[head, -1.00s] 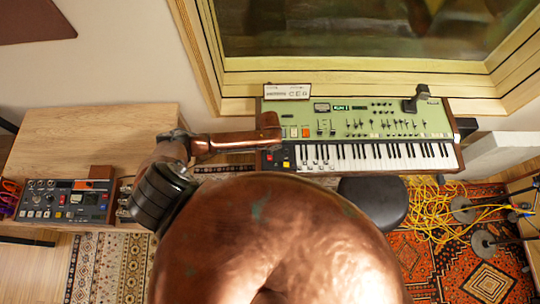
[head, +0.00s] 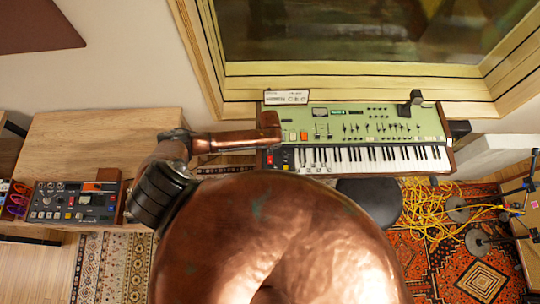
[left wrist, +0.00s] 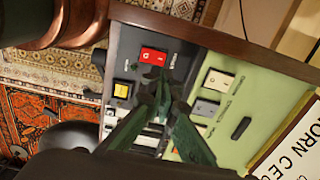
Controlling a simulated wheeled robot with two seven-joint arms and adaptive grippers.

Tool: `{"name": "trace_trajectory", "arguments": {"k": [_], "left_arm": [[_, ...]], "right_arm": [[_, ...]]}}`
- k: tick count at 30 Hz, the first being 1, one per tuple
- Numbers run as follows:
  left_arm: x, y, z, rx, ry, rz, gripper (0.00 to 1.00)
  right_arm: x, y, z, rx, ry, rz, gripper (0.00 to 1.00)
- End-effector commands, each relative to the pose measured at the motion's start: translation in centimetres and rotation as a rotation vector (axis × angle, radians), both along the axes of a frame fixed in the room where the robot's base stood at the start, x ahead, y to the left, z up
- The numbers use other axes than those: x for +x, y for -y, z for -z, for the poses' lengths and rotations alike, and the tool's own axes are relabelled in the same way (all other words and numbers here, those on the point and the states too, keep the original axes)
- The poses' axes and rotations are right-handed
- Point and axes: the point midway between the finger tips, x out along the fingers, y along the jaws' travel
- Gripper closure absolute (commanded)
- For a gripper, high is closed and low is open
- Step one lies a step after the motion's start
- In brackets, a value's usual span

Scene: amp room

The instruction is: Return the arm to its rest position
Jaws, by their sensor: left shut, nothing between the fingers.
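My left arm (head: 228,140) comes in from the left, its copper forearm reaching to the left end of the green synthesizer (head: 380,118). The left gripper (head: 271,137) is above the left end of the synthesizer; its fingers are hard to make out in the head view. In the left wrist view the two greenish fingers (left wrist: 155,88) meet at their tips, shut and empty. They appear in front of the dark button panel, near a red button (left wrist: 153,55) and a yellow button (left wrist: 122,90). I cannot tell whether they touch it. My right gripper is not in view.
A wooden desk (head: 85,135) with a small mixer device (head: 72,202) stands at the left. A dark round stool (head: 372,200) is before the keyboard. Yellow cables (head: 430,208) and stands are on the rug at the right. A wood-framed window (head: 350,85) is behind.

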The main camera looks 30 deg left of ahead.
Motion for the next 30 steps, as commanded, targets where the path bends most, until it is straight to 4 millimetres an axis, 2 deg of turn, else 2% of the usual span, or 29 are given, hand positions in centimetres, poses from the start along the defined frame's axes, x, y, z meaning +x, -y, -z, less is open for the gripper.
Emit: {"name": "trace_trajectory", "arguments": {"k": [12, 14, 17, 21, 23, 26, 30], "left_arm": [[-0.1, 0.2, 0.1, -0.003, -0.001, 0.000, 1.00], [-0.6, 0.9, 0.1, -0.016, 0.001, -0.003, 1.00], [-2.1, 3.7, -0.3, -0.067, 0.014, -0.022, 1.00], [-4.9, 8.2, -2.8, -0.175, 0.070, -0.119, 1.00], [-5.9, 9.0, -4.5, -0.215, 0.105, -0.190, 1.00], [-7.5, 8.2, -7.4, -0.252, 0.163, -0.339, 1.00], [-9.9, 4.4, -10.7, -0.249, 0.230, -0.543, 1.00]], "right_arm": [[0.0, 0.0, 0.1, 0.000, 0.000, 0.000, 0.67], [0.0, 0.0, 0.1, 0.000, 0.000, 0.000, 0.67], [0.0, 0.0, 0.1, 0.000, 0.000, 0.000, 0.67], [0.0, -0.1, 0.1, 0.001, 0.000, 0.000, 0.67], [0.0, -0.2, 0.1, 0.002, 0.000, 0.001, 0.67], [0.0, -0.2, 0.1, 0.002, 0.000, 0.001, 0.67], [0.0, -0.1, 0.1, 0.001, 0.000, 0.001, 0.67]]}}
